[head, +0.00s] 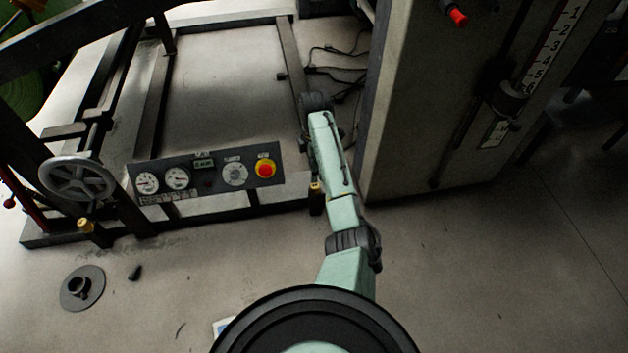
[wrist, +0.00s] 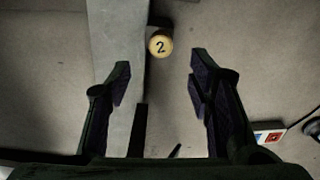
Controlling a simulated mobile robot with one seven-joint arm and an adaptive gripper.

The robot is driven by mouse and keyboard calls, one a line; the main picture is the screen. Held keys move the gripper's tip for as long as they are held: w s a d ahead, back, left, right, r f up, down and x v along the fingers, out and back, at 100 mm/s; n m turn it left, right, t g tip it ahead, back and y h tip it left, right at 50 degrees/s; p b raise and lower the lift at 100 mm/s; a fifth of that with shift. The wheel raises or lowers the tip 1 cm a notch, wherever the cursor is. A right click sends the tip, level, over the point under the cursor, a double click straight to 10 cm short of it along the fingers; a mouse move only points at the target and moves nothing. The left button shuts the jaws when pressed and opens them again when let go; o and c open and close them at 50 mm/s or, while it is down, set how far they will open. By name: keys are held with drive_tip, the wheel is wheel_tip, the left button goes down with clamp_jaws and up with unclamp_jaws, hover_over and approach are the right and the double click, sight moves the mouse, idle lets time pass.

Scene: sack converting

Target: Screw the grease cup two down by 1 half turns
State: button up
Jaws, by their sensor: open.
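Grease cup two (wrist: 160,44) shows in the wrist view as a round, brass-yellow cap with a black "2", seen from above beside a grey frame beam. My gripper (wrist: 160,78) is open and empty. Its two dark fingers stand apart, and the cup appears beyond the fingertips, roughly midway between them, not touching either. In the head view a small brass cup (head: 316,188) shows at the right front corner of the machine frame, partly beside my arm; its number cannot be read. My gripper's fingers cannot be made out in the head view.
Another brass cup (head: 86,226) sits at the left frame leg, below a handwheel (head: 76,178). A control panel (head: 207,175) with gauges and a red button is on the frame front. A tall grey cabinet (head: 440,100) stands right. Cables (head: 340,65) lie behind. The front floor is mostly clear.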

sight(315, 185)
wheel_tip(315, 185, down, 9)
drive_tip(key=shift+b, duration=1)
drive_tip(key=shift+c, duration=0.4)
clamp_jaws()
